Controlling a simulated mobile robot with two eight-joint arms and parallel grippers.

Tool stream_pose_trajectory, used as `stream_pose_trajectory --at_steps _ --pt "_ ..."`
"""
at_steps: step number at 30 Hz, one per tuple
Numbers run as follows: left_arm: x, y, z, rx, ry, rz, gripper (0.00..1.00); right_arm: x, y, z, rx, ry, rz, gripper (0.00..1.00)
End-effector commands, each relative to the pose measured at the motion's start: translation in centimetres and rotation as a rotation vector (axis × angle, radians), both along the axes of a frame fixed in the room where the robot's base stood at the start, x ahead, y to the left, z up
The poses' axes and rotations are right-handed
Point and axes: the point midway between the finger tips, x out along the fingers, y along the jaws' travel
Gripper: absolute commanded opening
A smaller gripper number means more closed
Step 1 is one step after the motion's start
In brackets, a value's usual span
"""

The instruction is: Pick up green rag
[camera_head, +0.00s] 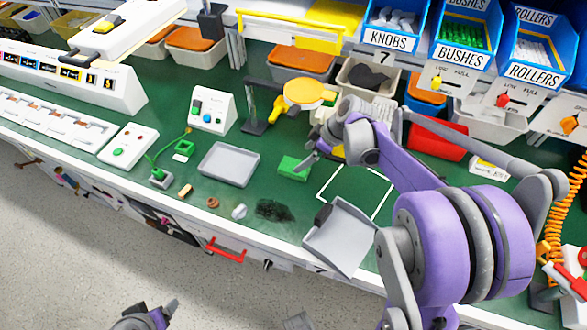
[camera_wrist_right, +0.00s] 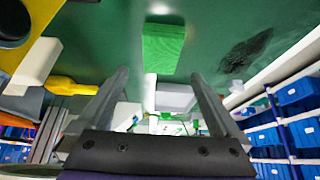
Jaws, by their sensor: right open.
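The green rag (camera_head: 294,168) looks like a small, flat, folded rectangle. It lies on the green bench top between the grey tray and the white outlined square. In the right wrist view the rag (camera_wrist_right: 163,48) lies just beyond the fingertips, roughly centred between them. My right gripper (camera_head: 312,160) is close beside the rag, partly hidden by its own wrist. In the wrist view the right gripper (camera_wrist_right: 158,78) has its fingers apart with nothing held between them. My left gripper (camera_head: 148,316) shows only in part at the bottom edge, off the bench; its opening is unclear.
A grey tray (camera_head: 229,164) lies left of the rag, and a black mesh patch (camera_head: 273,210) lies in front. A yellow lamp-like disc on a stand (camera_head: 304,92) rises behind. A grey dustpan-like scoop (camera_head: 340,238) sits at the front edge. Blue bins (camera_head: 395,22) line the back.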

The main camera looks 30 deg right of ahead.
Motion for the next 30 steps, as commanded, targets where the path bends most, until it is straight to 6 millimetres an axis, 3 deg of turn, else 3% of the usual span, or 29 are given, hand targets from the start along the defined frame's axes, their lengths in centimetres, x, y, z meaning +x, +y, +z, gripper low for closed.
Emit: stream_pose_trajectory --at_steps 15,23,30 --pt "-0.1 0.0 -0.6 0.0 0.002 0.0 0.74 1.6 1.6 -5.4 -0.001 0.001 0.0 1.0" --pt "-0.1 0.0 -0.6 0.0 0.002 0.0 0.74 1.7 1.7 -5.6 -0.001 0.001 -0.001 1.0" --pt "-0.1 0.0 -0.6 0.0 0.002 0.0 0.74 1.7 1.7 -5.6 -0.001 0.001 -0.001 0.6"
